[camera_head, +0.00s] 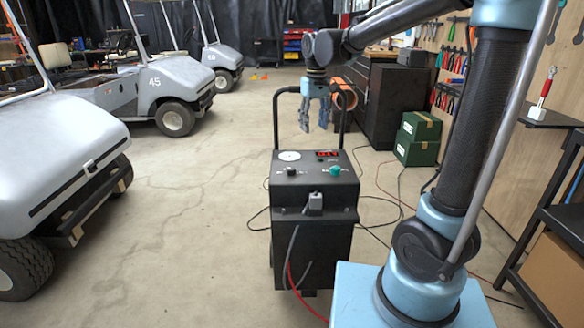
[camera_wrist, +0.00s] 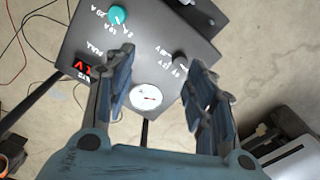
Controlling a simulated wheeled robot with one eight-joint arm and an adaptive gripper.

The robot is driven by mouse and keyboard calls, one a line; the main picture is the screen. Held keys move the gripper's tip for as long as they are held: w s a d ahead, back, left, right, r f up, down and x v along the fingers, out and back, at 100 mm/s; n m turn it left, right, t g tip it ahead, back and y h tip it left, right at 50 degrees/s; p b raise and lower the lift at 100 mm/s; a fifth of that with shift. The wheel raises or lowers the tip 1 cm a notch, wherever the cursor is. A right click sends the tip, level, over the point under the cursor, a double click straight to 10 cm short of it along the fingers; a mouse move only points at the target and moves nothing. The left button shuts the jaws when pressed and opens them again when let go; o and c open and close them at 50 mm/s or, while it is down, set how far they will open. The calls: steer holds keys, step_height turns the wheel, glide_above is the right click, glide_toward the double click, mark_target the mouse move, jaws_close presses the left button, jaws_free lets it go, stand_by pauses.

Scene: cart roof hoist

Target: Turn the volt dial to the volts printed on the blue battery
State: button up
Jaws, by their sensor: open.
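The black charger (camera_head: 312,240) stands on the floor at centre, with its sloped control panel (camera_head: 313,180) facing up. The panel carries a teal dial (camera_head: 335,170) at right and a black dial (camera_head: 291,171) at left. In the wrist view the teal dial (camera_wrist: 118,14) is at the top and the black dial (camera_wrist: 180,58) is beside the right finger. White lettering rings both dials, but I cannot read surely which is volts. My gripper (camera_head: 315,108) is open and empty above the panel; its fingers (camera_wrist: 158,70) touch neither dial. No blue battery is visible.
The panel also has a white gauge (camera_head: 289,156) and a red display (camera_head: 327,153). A black handle (camera_head: 276,118) rises behind it. Cables lie on the floor. Grey carts (camera_head: 62,145) stand at left, green boxes (camera_head: 417,138) at right. The floor at left of the charger is clear.

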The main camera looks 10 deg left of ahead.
steer(key=n, duration=0.1)
glide_above(291, 168)
steer(key=d, duration=0.1)
steer(key=f, duration=1.8)
steer(key=shift+a+f, duration=0.1)
steer(key=shift+a, duration=0.3)
steer(key=shift+c, duration=0.2)
steer(key=c, duration=1)
